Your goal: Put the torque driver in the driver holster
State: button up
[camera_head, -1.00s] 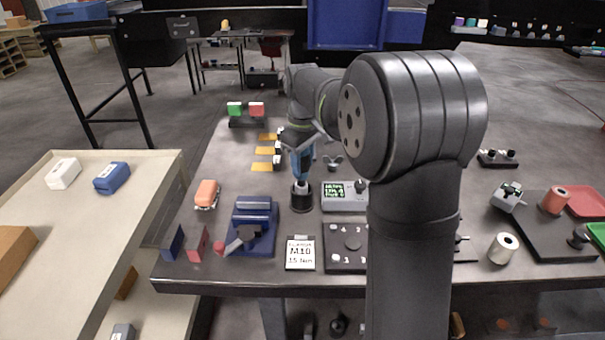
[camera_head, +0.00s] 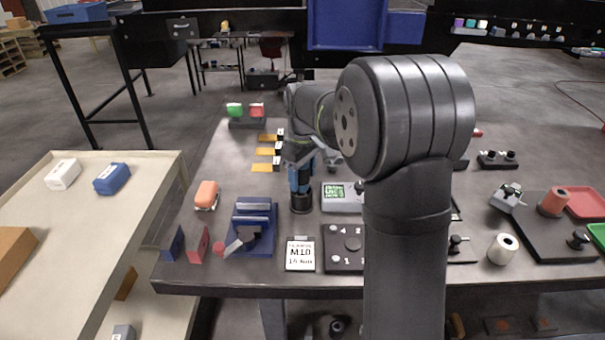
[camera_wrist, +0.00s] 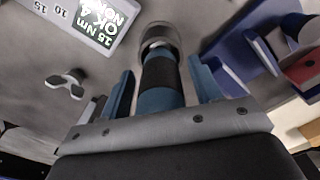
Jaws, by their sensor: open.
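The torque driver (camera_head: 300,181), with a blue and black body, stands upright in the dark round driver holster (camera_head: 301,204) left of the table's middle. In the wrist view the driver (camera_wrist: 161,72) runs between my fingers, its far end inside the holster's rim (camera_wrist: 157,31). My gripper (camera_wrist: 162,88) is open around the driver, with a gap visible on each side. In the head view my gripper (camera_head: 303,160) is at the driver's upper part, which my arm partly hides.
A grey box with a green display (camera_head: 341,196) stands right of the holster. A blue fixture (camera_head: 252,228) with a lever is at its left. A card marked M10 (camera_head: 300,254) and a dark numbered plate (camera_head: 345,246) lie in front.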

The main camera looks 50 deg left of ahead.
jog(key=shift+r, duration=0.1)
notch_tip(320, 180, up, 12)
jog(key=shift+r, duration=0.1)
dwell(0.4)
notch_tip(320, 180, down, 13)
jog(key=shift+r, duration=2.15)
